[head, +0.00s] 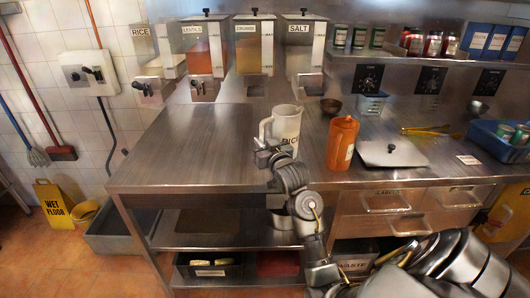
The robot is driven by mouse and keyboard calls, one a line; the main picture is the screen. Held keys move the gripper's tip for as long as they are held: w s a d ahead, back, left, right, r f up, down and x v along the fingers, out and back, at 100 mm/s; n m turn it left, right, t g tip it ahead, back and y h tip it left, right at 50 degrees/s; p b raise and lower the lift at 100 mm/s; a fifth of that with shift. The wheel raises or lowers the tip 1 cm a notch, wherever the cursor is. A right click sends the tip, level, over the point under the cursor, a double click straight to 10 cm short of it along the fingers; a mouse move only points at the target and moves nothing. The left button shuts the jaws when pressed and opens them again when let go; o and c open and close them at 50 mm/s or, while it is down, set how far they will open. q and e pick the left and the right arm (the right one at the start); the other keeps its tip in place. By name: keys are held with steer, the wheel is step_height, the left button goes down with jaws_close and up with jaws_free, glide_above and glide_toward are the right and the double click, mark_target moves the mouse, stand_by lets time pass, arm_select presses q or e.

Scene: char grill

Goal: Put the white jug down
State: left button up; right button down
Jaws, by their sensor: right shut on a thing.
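The white jug (288,122), with dark lettering on its side, is upright at the middle of the steel counter (185,150), its handle to the left. My right gripper (268,148) is at the jug's lower left side, in front of it, and is shut on it. My right arm hides part of the jug's lower body, and I cannot tell whether its base touches the counter. My left gripper is not in view.
An orange jug (342,143) stands close to the right of the white jug. A flat steel lid (392,153) lies farther right, with yellow tongs (425,131) behind it. Labelled dispensers (254,45) line the back. The counter's left part is clear.

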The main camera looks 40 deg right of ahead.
steer(key=shift+s+d+f+p, duration=0.1)
steer(key=shift+d+f+p, duration=0.1)
steer(key=shift+f, duration=0.8)
steer(key=shift+s+d+f+p, duration=0.1)
steer(key=shift+d+f+p, duration=0.05)
steer(key=shift+f, duration=0.8)
steer(key=c, duration=1.4)
jaws_free()
steer(key=shift+f, duration=0.1)
steer(key=shift+c, duration=0.2)
steer(key=b+v, duration=0.1)
steer(key=v, duration=1.1)
